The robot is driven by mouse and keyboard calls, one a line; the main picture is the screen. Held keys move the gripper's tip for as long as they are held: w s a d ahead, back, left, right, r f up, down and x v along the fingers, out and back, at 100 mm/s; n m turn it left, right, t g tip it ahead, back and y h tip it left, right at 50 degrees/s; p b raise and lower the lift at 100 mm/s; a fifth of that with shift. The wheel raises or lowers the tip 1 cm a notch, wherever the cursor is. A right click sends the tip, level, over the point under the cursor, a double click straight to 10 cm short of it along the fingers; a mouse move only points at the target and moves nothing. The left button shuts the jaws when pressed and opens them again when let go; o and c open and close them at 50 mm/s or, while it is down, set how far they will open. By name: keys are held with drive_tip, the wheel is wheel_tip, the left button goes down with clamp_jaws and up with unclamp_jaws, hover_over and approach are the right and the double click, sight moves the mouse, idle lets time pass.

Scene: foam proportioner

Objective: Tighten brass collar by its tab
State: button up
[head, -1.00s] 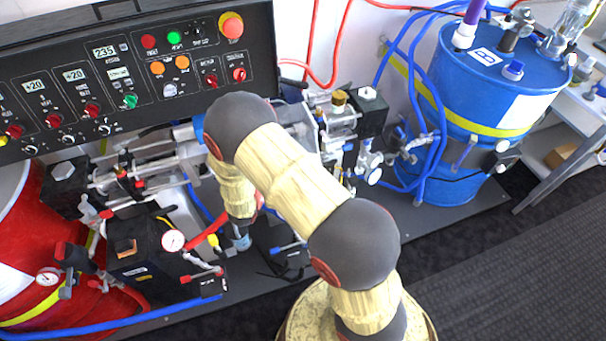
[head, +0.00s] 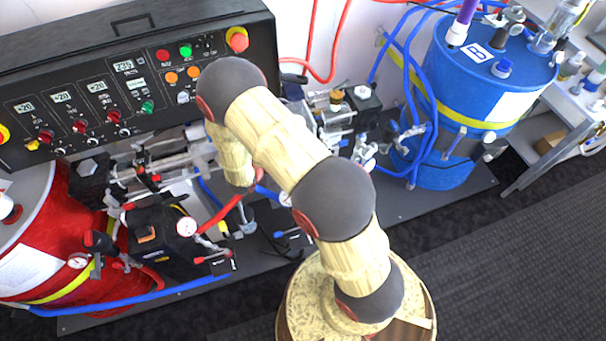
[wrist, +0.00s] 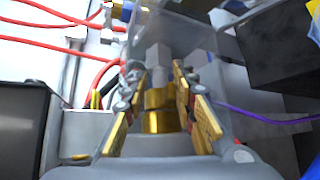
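A brass collar (wrist: 158,108) shows in the wrist view, below a grey block and stem, in the gap between my gripper's fingers. My gripper (wrist: 160,112) has gold pads standing apart on both sides of the brass, so it looks open. I cannot make out the collar's tab or whether a pad touches the brass. In the head view my arm reaches over the machine, and its links hide the gripper and the place it points at.
A black control panel (head: 60,75) stands at the back left. A red drum (head: 45,215) is at left and a blue drum (head: 455,150) at right. Hoses, gauges and a black pump block (head: 165,240) crowd around the arm. Dark floor at front right is clear.

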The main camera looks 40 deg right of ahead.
drive_tip(key=shift+w+r+p, duration=0.1)
drive_tip(key=shift+r+p, duration=0.3)
drive_tip(key=shift+p, duration=0.1)
drive_tip(key=v, duration=0.7)
drive_tip(key=s+d+r+m+g+y+b, duration=0.2)
drive_tip(key=s+r+m+g+b, duration=0.4)
drive_tip(key=s+b, duration=0.25)
drive_tip(key=s+a+r+m+y+b, duration=0.1)
drive_tip(key=s+a+y+b, duration=0.2)
drive_tip(key=s, duration=0.3)
drive_tip(key=s+a+r+m+t+y+b, duration=0.1)
drive_tip(key=s+a+y+b, duration=0.2)
drive_tip(key=s+y+b, duration=0.1)
drive_tip(key=shift+s+r+m+b, duration=0.35)
drive_tip(key=shift+s+b, duration=0.5)
drive_tip(key=shift+s, duration=0.4)
drive_tip(key=shift+a, duration=0.1)
